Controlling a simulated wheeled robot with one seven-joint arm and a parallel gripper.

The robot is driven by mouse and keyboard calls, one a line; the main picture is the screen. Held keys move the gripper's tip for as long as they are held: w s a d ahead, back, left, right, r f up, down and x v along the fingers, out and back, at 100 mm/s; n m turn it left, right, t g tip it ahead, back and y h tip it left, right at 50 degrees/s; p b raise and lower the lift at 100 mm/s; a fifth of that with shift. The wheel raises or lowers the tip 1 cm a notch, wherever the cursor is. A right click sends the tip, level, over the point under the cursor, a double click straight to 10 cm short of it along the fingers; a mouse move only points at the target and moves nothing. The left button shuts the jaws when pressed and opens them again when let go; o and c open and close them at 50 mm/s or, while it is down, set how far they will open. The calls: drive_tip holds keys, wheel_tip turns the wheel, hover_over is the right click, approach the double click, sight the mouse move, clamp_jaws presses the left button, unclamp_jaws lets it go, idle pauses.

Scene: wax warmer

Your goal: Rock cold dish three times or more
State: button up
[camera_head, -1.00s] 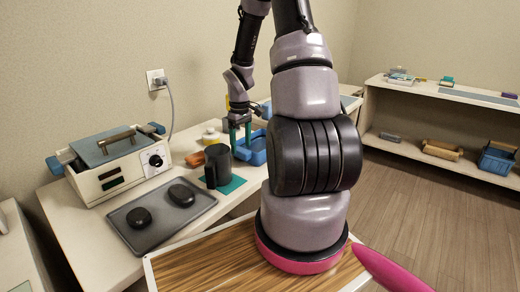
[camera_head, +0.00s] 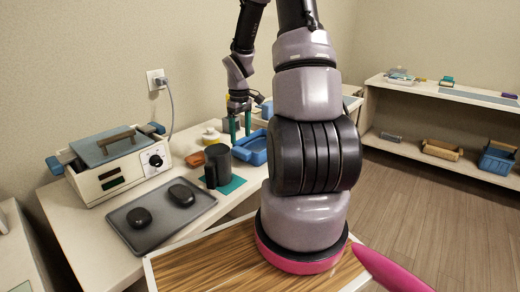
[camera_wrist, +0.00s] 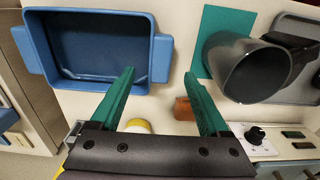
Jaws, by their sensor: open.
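The blue dish (camera_head: 252,152) sits on the table behind the dark mug. In the wrist view it is a rectangular dish (camera_wrist: 95,78) with a handle on each short side, and its inside looks empty. My gripper (camera_head: 241,124) is open and empty above the dish's left part in the head view. In the wrist view the fingertips of my gripper (camera_wrist: 159,73) lie on either side of the dish's right handle (camera_wrist: 161,58). One fingertip overlaps the dish wall and the other is outside. I cannot tell the height gap or any contact.
The dark mug (camera_head: 218,165) stands on a teal mat (camera_head: 233,186). Close by are an orange block (camera_head: 195,159) and a yellow-white jar (camera_head: 210,136). A grey tray (camera_head: 150,226) holds two dark stones. The warmer (camera_head: 118,165) stands at the left.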

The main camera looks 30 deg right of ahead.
drive_tip(key=shift+r, duration=0.65)
wheel_tip(320, 180, up, 11)
idle(0.5)
drive_tip(key=s+a+r+m+t+y, duration=0.1)
drive_tip(key=s+a+r+m+t, duration=0.2)
drive_tip(key=s+a+r, duration=0.3)
drive_tip(key=s+a+r+m+t+y, duration=0.1)
drive_tip(key=s+a+r+m+t, duration=0.3)
drive_tip(key=s+a+r, duration=0.3)
drive_tip(key=s+r+m, duration=0.1)
drive_tip(key=s+r, duration=0.3)
drive_tip(key=s, duration=0.2)
drive_tip(key=shift+s+a+r, duration=0.25)
drive_tip(key=shift+s, duration=0.05)
idle(0.3)
